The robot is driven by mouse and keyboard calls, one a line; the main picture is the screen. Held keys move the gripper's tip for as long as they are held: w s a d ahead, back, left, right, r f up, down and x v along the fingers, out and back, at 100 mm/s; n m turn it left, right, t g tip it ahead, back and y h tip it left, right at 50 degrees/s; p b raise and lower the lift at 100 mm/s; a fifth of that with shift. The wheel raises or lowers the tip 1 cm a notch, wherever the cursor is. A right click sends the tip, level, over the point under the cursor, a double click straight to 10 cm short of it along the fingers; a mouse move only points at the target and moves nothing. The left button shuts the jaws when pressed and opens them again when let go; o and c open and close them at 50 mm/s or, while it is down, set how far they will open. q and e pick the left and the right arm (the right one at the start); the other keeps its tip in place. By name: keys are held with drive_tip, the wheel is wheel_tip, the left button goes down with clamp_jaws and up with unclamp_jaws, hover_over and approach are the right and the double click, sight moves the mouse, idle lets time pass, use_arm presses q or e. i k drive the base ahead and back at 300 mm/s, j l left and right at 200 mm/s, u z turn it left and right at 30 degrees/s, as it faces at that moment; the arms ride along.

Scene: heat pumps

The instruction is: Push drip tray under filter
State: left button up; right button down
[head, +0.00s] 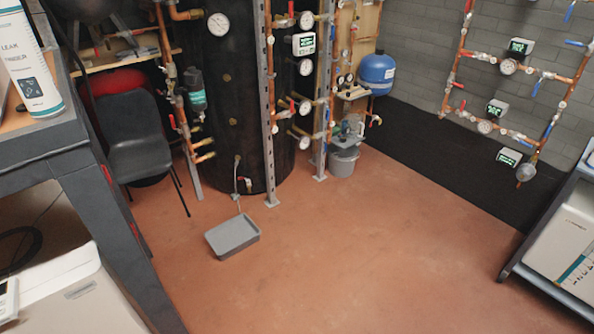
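A grey rectangular drip tray (232,236) lies flat on the reddish floor in front of the black tank. It looks empty. A canister with a teal body and dark top (195,92), which looks like the filter, sits on the copper pipes left of the tank. The tray lies on the floor well below it, in front and to the right, not directly beneath it. A thin hose or drain line (238,190) runs down the tank front toward the tray's back edge. Neither of my grippers is in view.
A black chair (137,140) stands left of the pipes. A dark workbench (62,150) fills the left side. A grey bucket (344,162) stands right of the tank by a metal upright (268,110). A shelf unit (560,235) stands at right. The middle floor (370,250) is clear.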

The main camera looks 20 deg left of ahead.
sight(238, 233)
drive_tip(key=i+l+u, duration=0.1)
drive_tip(key=i, duration=0.5)
drive_tip(key=i+l+u, duration=0.15)
drive_tip(key=i, duration=0.5)
drive_tip(key=i+u, duration=0.25)
drive_tip(key=u, duration=0.2)
drive_tip(key=i+l+u, duration=0.1)
drive_tip(key=i+u, duration=0.2)
drive_tip(key=u, duration=0.15)
drive_tip(key=i+l+u, duration=0.15)
drive_tip(key=u, duration=0.35)
drive_tip(key=i+l+u, duration=0.3)
drive_tip(key=u, duration=0.15)
